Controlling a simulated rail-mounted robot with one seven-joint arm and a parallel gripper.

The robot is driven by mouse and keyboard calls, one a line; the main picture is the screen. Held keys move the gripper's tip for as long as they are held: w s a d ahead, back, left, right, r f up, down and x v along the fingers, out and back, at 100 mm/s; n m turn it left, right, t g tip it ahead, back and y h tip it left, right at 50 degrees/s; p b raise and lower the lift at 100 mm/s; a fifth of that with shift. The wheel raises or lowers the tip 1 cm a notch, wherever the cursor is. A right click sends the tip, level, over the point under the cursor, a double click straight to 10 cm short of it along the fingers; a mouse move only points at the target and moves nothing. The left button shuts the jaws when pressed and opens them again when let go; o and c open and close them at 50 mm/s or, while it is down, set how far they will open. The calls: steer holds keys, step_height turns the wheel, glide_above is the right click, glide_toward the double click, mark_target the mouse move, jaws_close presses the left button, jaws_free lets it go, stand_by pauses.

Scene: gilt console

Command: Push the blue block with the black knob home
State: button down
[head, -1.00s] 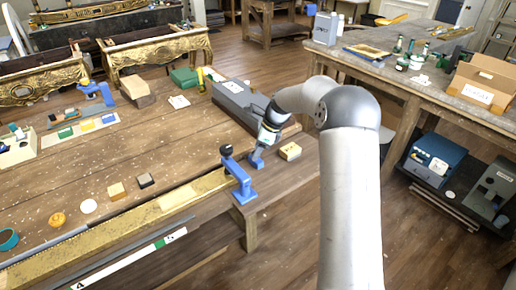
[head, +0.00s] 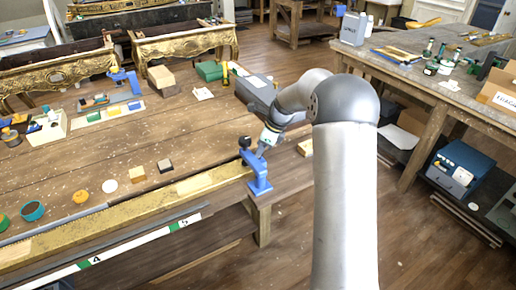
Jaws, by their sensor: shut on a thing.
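The blue block (head: 259,177) stands upright at the right front corner of the wooden bench, by the end of the long gilt strip (head: 140,217). Its black knob (head: 244,142) sticks up at its upper left. My gripper (head: 262,151) is low over this corner, pointing down and left, just right of the knob. It is shut on the blue block at its upper part. The fingertips are small and partly merge with the block, so the exact contact is hard to see.
A grey case (head: 256,90) lies behind my gripper. Small blocks (head: 137,175) and a white disc (head: 109,186) lie on the bench at left. The middle of the bench is mostly clear.

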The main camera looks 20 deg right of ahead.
steer(key=c, duration=1.1)
jaws_free()
steer(key=shift+a, duration=0.3)
steer(key=shift+c, duration=0.2)
steer(key=shift+d, duration=0.1)
steer(key=b+v, duration=0.2)
steer(key=v, duration=1.5)
steer(key=shift+r, duration=0.2)
steer(key=shift+s+d, duration=0.1)
steer(key=s+a+f+n+g+h, duration=0.1)
steer(key=s+a+n, duration=0.3)
steer(key=s+n, duration=0.3)
steer(key=s+a+f+n+h, duration=0.15)
steer(key=s+a+n, duration=0.25)
steer(key=s, duration=0.5)
steer(key=s+f+n, duration=0.3)
steer(key=s+n, duration=0.1)
steer(key=s, duration=0.2)
steer(key=s+a+f+n+h, duration=0.1)
steer(key=s+f+n, duration=0.2)
steer(key=s, duration=0.3)
steer(key=s+a+f+n, duration=0.1)
steer(key=s+f+n, duration=0.2)
steer(key=s+n, duration=0.3)
steer(key=shift+s+a, duration=0.25)
steer(key=shift+s, duration=0.35)
